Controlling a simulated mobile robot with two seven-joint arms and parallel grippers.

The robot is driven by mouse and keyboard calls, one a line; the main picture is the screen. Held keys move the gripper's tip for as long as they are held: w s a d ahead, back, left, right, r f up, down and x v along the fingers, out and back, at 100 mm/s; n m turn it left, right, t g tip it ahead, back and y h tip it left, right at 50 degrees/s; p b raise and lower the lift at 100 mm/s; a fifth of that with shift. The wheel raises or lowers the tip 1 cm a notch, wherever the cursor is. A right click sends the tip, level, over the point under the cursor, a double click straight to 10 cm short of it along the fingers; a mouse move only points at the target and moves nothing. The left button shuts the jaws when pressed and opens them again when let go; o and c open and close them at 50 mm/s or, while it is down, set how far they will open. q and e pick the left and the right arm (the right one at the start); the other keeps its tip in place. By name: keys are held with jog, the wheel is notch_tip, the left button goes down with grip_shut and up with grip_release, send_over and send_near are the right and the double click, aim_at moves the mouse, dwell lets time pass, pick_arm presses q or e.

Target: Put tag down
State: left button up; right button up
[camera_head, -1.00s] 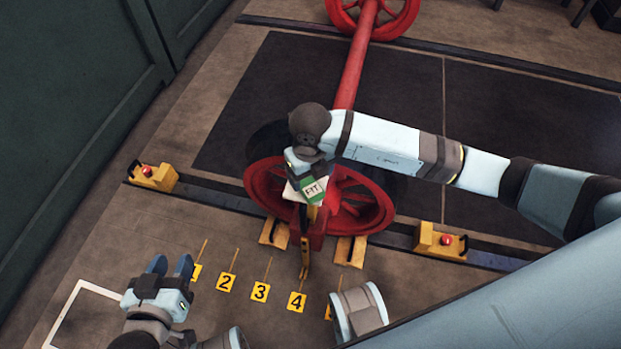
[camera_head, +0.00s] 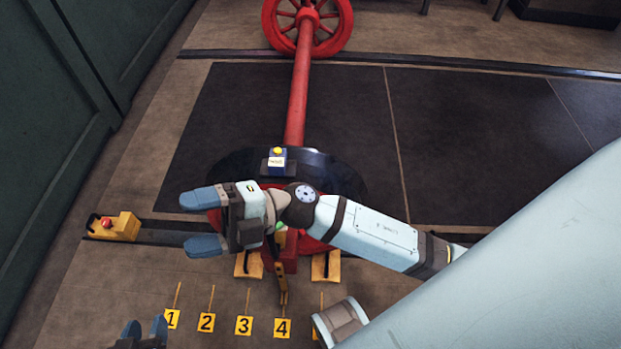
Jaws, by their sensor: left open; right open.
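My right gripper (camera_head: 188,223) is open, with nothing between its fingers.
Yellow number plates (camera_head: 206,323) line the floor in front. A yellow block with a red button (camera_head: 115,226) sits on the left rail. A blue box with a yellow button (camera_head: 278,158) is behind my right wrist.

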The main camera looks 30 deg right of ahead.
jog(key=w+d+f+m+t+h, duration=0.25)
jog(key=d+m+t+h, duration=0.45)
jog(key=m, duration=0.4)
jog(key=w+d+f+m+t+h, duration=0.1)
jog(key=d+f+m+t+h, duration=0.4)
jog(key=m+t, duration=0.45)
pick_arm(q)
jog(key=shift+r, duration=0.1)
pick_arm(e)
jog(key=s+d+f+m+g+h, duration=0.5)
jog(key=s+f+m+g, duration=0.2)
jog(key=f, duration=0.3)
jog(key=shift+f, duration=0.3)
pick_arm(q)
jog(key=shift+a, duration=0.1)
pick_arm(e)
jog(key=shift+m, duration=0.25)
